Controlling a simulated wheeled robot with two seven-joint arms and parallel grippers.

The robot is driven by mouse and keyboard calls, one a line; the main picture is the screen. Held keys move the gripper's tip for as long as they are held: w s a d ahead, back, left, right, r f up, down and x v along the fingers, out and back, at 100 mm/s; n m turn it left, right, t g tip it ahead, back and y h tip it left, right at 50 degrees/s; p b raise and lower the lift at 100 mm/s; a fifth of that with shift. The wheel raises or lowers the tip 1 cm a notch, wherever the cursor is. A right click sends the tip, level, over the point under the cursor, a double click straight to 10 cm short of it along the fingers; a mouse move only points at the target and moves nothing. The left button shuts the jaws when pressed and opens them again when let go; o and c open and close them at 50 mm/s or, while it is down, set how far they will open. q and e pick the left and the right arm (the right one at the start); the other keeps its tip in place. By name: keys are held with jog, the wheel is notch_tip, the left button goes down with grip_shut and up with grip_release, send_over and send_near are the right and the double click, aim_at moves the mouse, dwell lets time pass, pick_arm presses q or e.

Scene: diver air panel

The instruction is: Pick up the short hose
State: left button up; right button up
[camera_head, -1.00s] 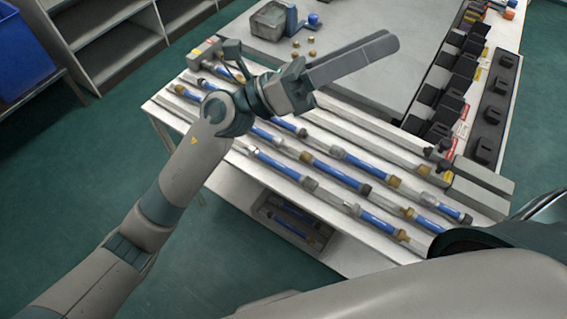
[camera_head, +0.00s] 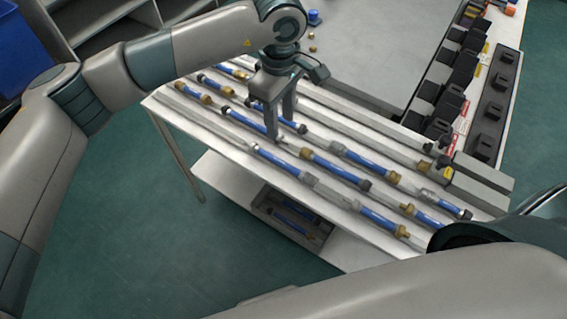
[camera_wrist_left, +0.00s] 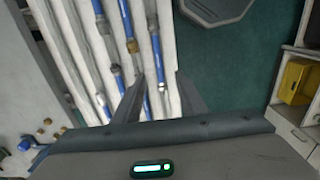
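Several blue hoses with brass or grey end fittings lie in rows along the white rack. They include one in the front row (camera_head: 280,162), one in the middle (camera_head: 335,171) and one farther back (camera_head: 365,159). I cannot tell which is the short hose. My left gripper (camera_head: 281,127) points down over the left-middle of the rack, fingers apart and empty. In the left wrist view, a blue hose end (camera_wrist_left: 157,48) lines up between the open fingers (camera_wrist_left: 159,76); whether they touch it is unclear. My right gripper is out of view.
A row of black blocks (camera_head: 455,85) runs along the panel at the right. A grey bin with more hoses (camera_head: 292,219) sits on the lower shelf. Small brass fittings (camera_head: 312,49) lie behind the rack. A yellow bin (camera_wrist_left: 295,80) shows in the left wrist view.

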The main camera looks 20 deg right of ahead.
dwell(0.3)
pick_arm(q)
jog(key=p, duration=0.6)
send_over(284, 163)
jog(key=f, duration=1.1)
jog(key=shift+a+f, duration=0.25)
jog(key=shift+a, duration=0.1)
jog(key=shift+f, duration=0.35)
jog(key=shift+d+f+p, duration=0.2)
jog(key=shift+f+p, duration=0.55)
notch_tip(284, 163, down, 3)
jog(key=shift+d+r+p, duration=0.1)
jog(key=shift+d+p, duration=0.05)
jog(key=shift+p, duration=0.6)
jog(key=shift+f, duration=0.45)
